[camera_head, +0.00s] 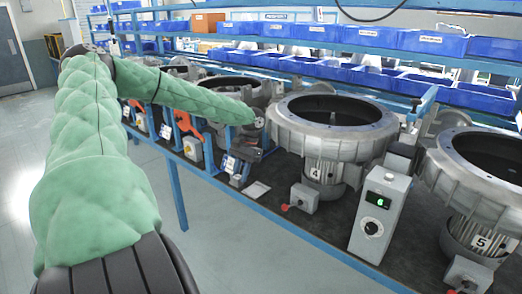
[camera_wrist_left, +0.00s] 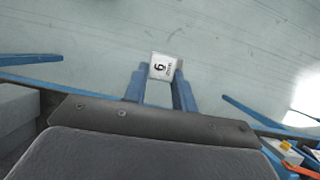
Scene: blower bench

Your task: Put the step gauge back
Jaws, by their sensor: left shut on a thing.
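My left gripper (camera_wrist_left: 160,78) shows in the left wrist view, its two blue fingers shut on a small white piece with a black 6 on its face. I take this piece to be the step gauge (camera_wrist_left: 163,66); only its labelled end shows, with grey floor behind it. My right gripper is in neither view.
Large grey blower housings (camera_head: 333,125) stand along the dark bench (camera_head: 325,226). A grey box with a green display (camera_head: 379,215) stands near the front. A pale flat square (camera_head: 257,189) lies on bare bench near the gripper. Blue bins (camera_head: 380,37) line the shelves behind.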

